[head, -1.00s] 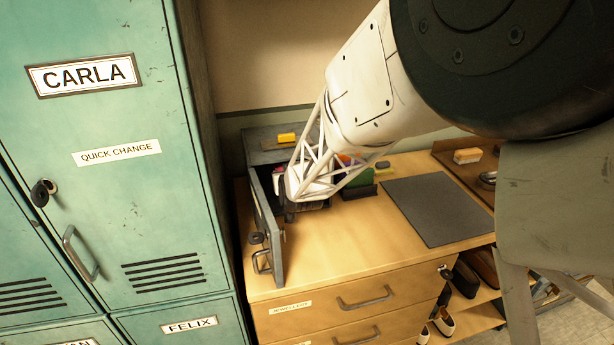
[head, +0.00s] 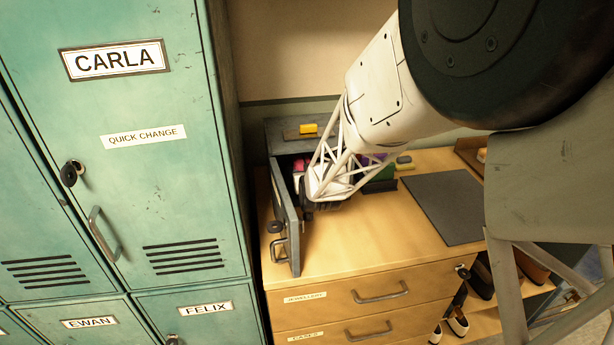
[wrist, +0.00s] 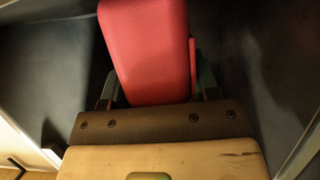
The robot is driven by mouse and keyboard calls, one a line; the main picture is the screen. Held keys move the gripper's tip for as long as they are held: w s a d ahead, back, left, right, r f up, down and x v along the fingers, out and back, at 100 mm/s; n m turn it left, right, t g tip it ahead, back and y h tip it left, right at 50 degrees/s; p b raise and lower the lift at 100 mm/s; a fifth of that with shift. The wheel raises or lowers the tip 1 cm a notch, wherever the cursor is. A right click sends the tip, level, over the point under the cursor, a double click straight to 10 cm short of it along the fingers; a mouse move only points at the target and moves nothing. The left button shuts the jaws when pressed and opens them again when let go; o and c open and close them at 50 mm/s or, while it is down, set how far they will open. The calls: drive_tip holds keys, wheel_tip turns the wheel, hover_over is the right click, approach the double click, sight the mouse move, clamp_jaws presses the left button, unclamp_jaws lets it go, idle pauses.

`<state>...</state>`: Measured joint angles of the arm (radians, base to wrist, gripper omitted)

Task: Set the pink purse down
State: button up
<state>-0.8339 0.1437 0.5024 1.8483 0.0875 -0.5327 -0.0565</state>
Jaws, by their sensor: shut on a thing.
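The pink purse (wrist: 148,40) fills the upper middle of the wrist view. My gripper (wrist: 156,88) is shut on it, with a dark finger at each side. Dark grey inner walls of a small cabinet (wrist: 260,60) surround the purse. I cannot tell whether its far end touches the cabinet floor or back. In the head view, a bit of the pink purse (head: 298,166) shows in the cabinet opening behind the open door. My gripper (head: 308,204) is at that opening, its fingers mostly hidden.
The grey cabinet door (head: 285,215) stands open, left of my gripper. A yellow block (head: 308,129) lies on the cabinet top. Green and purple items (head: 380,175) stand to the right. A dark mat (head: 443,205) lies bare on the desk (head: 350,240). Green lockers (head: 150,210) stand left.

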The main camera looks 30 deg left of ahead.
idle(0.3)
drive_tip(key=o, duration=1)
drive_tip(key=shift+f, duration=0.1)
drive_tip(key=shift+s+d+r, duration=0.25)
drive_tip(key=shift+d+r, duration=0.05)
drive_tip(key=v, duration=1.1)
drive_tip(key=shift+r, duration=0.1)
drive_tip(key=shift+d, duration=0.15)
